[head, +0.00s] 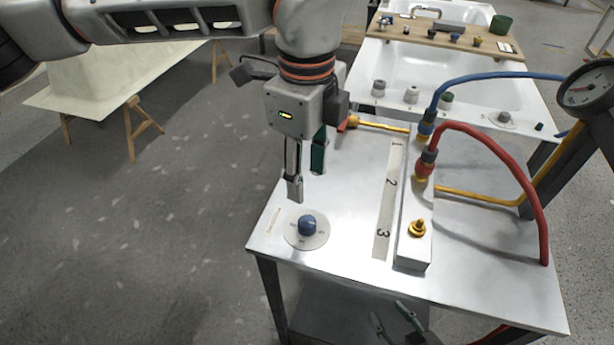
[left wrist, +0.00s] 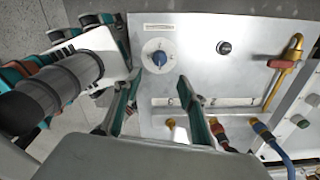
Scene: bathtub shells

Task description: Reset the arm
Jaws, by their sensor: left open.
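My left gripper (head: 306,182) hangs pointing down over the left part of the metal table (head: 340,235). Its two fingers are apart with nothing between them. In the left wrist view the open fingers (left wrist: 155,95) reach over the tabletop. A blue knob (head: 307,225) on a round pale dial sits just in front of the fingertips, apart from them; it also shows in the left wrist view (left wrist: 158,58). My right gripper (head: 395,322) is partly in view at the bottom of the head view, by the table's front edge; its opening is unclear.
A manifold block (head: 412,235) with a brass fitting (head: 417,228) stands beside a numbered strip (head: 388,200). Red (head: 515,170) and blue (head: 480,80) hoses arch over the right side, near a gauge (head: 587,88). White tubs (head: 450,75) stand behind.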

